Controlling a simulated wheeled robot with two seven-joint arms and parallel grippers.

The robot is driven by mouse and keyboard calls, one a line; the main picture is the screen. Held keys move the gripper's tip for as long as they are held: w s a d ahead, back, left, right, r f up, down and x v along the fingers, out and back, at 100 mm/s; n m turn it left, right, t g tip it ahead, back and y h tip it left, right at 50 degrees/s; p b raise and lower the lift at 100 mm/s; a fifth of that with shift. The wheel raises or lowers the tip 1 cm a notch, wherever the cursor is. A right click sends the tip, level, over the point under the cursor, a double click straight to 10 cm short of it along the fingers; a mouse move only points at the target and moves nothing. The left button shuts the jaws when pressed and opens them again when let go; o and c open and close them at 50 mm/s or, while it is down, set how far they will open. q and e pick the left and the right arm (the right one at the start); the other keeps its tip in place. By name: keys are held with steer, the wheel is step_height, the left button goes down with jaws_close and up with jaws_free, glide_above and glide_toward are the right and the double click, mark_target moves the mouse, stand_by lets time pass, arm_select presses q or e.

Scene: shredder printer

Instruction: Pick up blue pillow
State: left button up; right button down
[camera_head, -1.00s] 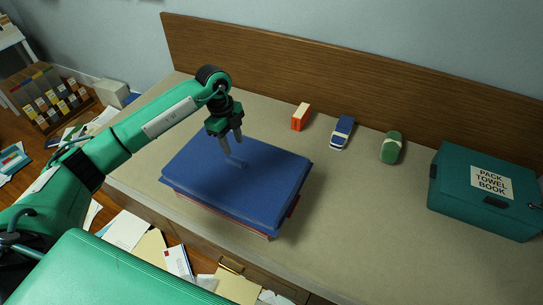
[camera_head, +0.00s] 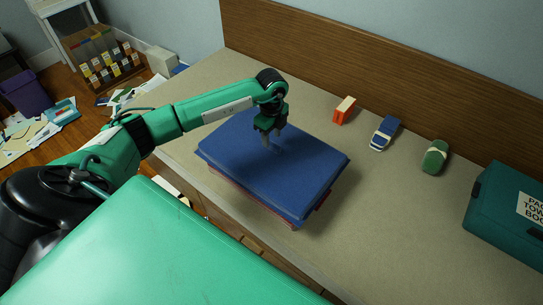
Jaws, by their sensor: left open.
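The blue pillow (camera_head: 285,178) is a flat, dark blue slab on the desk (camera_head: 395,235), in the middle of the head view. It lies on top of a reddish flat thing (camera_head: 248,197), of which only the edge shows. My left gripper (camera_head: 272,146) points down over the pillow's far left part, with its fingers open. I cannot tell whether the fingertips touch the pillow. Nothing shows between the fingers. My right gripper is not in view.
An orange box (camera_head: 344,110), a blue and white eraser-like block (camera_head: 385,133) and a green one (camera_head: 435,157) stand right of the pillow. A teal box (camera_head: 500,212) is at the right edge. A wooden back panel (camera_head: 400,95) bounds the desk. Papers litter the floor at left.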

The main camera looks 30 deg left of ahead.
mark_target(272, 142)
arm_select(q)
step_height(272, 142, down, 4)
steer(key=shift+r, duration=0.2)
jaws_close()
steer(key=shift+w+r, duration=0.1)
